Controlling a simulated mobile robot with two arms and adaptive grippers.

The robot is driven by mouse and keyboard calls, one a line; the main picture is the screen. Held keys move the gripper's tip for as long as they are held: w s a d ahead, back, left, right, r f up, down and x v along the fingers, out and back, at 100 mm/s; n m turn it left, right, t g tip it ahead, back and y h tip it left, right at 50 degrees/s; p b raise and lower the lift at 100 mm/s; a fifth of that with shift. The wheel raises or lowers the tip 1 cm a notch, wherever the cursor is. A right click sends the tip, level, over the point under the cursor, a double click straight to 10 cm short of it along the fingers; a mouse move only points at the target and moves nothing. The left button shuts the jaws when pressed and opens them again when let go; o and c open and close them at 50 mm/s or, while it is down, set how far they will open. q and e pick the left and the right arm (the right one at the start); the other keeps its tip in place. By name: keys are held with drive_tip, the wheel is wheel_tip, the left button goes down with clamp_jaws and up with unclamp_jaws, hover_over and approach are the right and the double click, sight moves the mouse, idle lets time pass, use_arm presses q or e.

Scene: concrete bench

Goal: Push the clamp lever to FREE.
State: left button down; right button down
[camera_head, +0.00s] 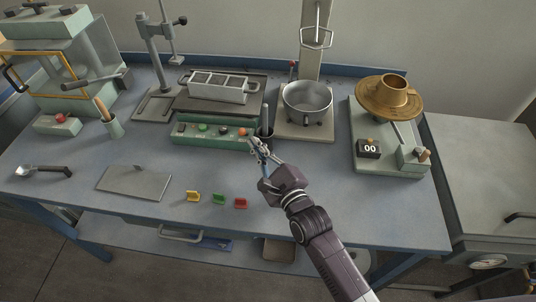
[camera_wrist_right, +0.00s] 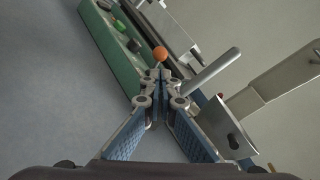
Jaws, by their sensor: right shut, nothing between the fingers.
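My right gripper (camera_head: 258,146) is shut and empty, reaching in from the lower right to the right end of the green control box (camera_head: 190,133). An orange ball knob (camera_head: 242,132) stands at that end of the box. In the right wrist view my fingertips (camera_wrist_right: 160,78) are together, and the orange knob (camera_wrist_right: 160,53) shows just beyond them. I cannot tell whether they touch. This knob may be the clamp lever's end; no FREE marking is readable. My left gripper is not in view.
A grey rod (camera_wrist_right: 212,68) stands close to the right of my fingers. A metal pot (camera_head: 308,98) stands behind on a stand. Yellow (camera_head: 193,196), green (camera_head: 219,198) and red (camera_head: 241,203) pieces lie near the front edge.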

drive_tip(key=shift+w+a+r, duration=0.25)
drive_tip(key=shift+a+r, duration=0.1)
drive_tip(key=shift+a, duration=0.25)
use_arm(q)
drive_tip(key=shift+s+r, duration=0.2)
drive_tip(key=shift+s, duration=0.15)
